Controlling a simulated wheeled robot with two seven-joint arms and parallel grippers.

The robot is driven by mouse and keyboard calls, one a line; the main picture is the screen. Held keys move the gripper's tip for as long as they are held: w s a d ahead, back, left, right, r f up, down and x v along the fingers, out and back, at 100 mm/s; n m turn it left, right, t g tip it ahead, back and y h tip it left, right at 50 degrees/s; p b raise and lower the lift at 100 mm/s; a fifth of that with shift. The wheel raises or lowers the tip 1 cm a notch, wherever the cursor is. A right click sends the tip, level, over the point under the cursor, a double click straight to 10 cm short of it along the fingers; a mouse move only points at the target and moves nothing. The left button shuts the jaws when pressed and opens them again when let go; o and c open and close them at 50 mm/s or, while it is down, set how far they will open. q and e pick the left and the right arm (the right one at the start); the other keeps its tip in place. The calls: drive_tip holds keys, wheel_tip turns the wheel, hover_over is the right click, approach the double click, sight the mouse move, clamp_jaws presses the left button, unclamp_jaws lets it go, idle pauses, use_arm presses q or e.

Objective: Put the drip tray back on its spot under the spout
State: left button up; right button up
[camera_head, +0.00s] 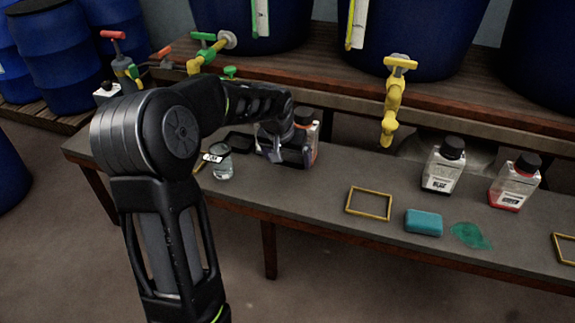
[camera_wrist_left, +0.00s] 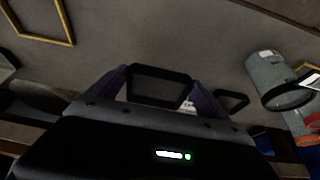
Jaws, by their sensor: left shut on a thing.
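My left gripper (camera_head: 285,153) is over the bench, left of the yellow spout (camera_head: 392,110). It is shut on a small black tray (camera_head: 296,158), which also shows between the purple-grey fingers in the left wrist view (camera_wrist_left: 158,87). I cannot tell for sure whether the held tray touches the bench. A second black tray (camera_head: 238,142) lies on the bench to its left and shows in the wrist view (camera_wrist_left: 232,100). A yellow outlined frame (camera_head: 369,218) on the bench is empty, to the right of the gripper. My right gripper is not in view.
A glass jar (camera_head: 223,168) stands left of the gripper, and a bottle (camera_head: 315,140) stands close behind it. A blue sponge (camera_head: 424,223), a green spill (camera_head: 470,235) and two bottles (camera_head: 442,168) (camera_head: 514,183) are to the right. The bench between gripper and frame is clear.

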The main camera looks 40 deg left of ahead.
sight(288, 166)
use_arm(q)
drive_tip(key=shift+r+p, duration=0.35)
drive_tip(key=shift+r, duration=1.3)
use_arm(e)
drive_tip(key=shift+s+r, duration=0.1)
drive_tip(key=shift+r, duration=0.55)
